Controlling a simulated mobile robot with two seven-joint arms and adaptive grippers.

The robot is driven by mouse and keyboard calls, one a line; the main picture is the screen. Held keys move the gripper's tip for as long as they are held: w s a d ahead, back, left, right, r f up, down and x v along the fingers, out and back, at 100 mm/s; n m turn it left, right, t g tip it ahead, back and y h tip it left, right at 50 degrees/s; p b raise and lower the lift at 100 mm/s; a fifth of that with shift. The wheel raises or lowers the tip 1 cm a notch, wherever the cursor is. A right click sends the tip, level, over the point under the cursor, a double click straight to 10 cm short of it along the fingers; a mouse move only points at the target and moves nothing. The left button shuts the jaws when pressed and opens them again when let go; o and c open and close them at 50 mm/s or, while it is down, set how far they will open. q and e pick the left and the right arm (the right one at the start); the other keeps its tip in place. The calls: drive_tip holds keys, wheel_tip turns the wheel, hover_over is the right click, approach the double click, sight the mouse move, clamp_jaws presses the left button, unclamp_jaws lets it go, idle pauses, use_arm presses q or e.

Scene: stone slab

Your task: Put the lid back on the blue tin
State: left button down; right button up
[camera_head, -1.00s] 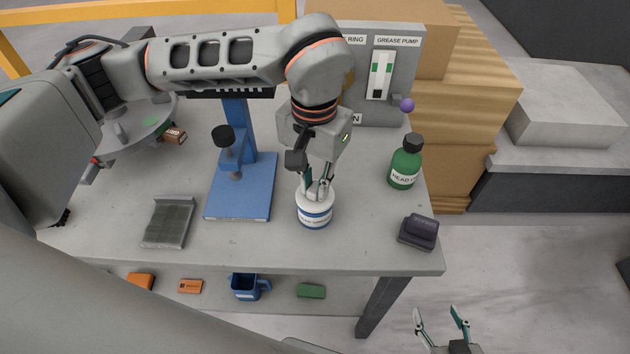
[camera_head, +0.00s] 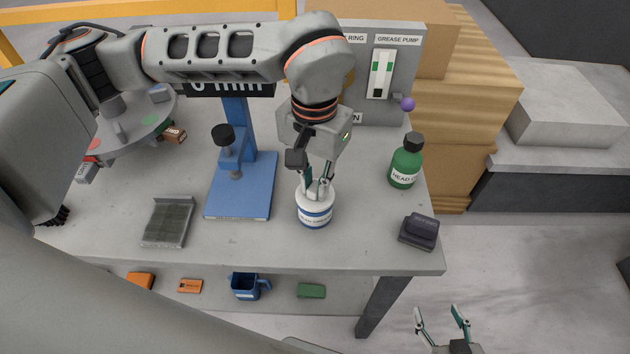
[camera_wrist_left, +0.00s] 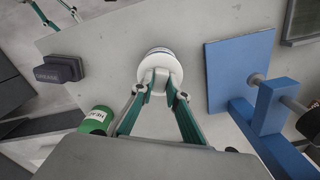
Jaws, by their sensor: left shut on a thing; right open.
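The blue tin (camera_head: 315,219) stands upright on the stone slab, a white round tin with a blue-banded label. Its white lid (camera_head: 314,194) is on top of it in the head view, and the lid also shows as a white disc in the left wrist view (camera_wrist_left: 160,63). My left gripper (camera_head: 317,185) points down from above and is shut on the lid; its fingers show in the left wrist view (camera_wrist_left: 160,92). I cannot tell whether the lid is fully seated. My right gripper (camera_head: 441,322) is open and empty, beyond the bench's front edge at lower right.
A blue stand (camera_head: 238,190) is left of the tin, with a grey ribbed tray (camera_head: 167,222) farther left. A green bottle (camera_head: 405,163) and a dark block (camera_head: 419,231) are on the right. A round turntable (camera_head: 138,134) carries small items. A lower shelf holds a blue mug (camera_head: 247,286).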

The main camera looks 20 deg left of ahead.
use_arm(q)
drive_tip(key=shift+f, duration=0.2)
idle(1.1)
idle(0.4)
drive_tip(key=c, duration=1.9)
unclamp_jaws()
drive_tip(key=o, duration=0.5)
drive_tip(key=shift+r+p, duration=1.8)
drive_tip(key=shift+r, duration=1.75)
